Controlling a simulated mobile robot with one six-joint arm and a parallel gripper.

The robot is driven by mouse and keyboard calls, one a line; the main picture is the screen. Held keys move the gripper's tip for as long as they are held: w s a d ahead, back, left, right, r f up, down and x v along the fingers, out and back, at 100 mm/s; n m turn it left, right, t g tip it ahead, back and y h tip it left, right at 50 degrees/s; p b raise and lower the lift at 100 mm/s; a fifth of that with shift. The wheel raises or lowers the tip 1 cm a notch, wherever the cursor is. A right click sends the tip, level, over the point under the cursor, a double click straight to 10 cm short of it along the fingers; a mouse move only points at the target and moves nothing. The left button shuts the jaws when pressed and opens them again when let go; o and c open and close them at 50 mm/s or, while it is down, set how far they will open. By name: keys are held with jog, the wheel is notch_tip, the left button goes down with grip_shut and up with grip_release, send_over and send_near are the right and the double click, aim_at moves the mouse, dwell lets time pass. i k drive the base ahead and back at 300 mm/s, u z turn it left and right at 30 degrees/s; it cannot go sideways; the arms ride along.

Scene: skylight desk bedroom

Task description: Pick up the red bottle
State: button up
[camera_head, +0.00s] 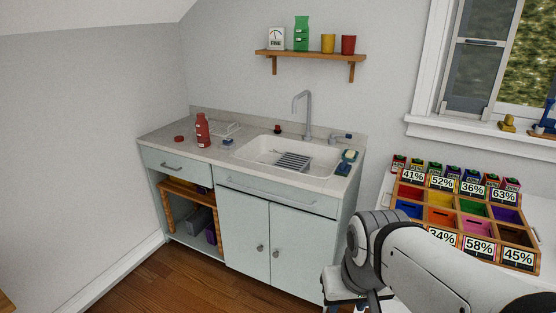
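The red bottle (203,130) stands upright on the left part of the grey countertop (172,137), left of the sink. It has a narrow neck and a small light label. My arm enters from the lower right, far from the bottle. My gripper is not clearly visible; the end of the arm is turned away or hidden near the white stool-like thing at the bottom.
The sink (262,150) has a tall faucet (308,112). A wall shelf (310,56) hangs above. A divided box (462,216) stands at right. Wooden floor is clear at front left.

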aim_at(202, 126)
jog(key=z, duration=0.2)
jog(key=k, duration=0.4)
jog(key=u, duration=1.15)
jog(key=i, duration=1.45)
jog(key=u, duration=0.4)
jog(key=i, duration=1.65)
jog(key=z, duration=0.65)
jog(key=k, duration=0.75)
jog(key=z, duration=0.15)
jog(key=i, duration=0.55)
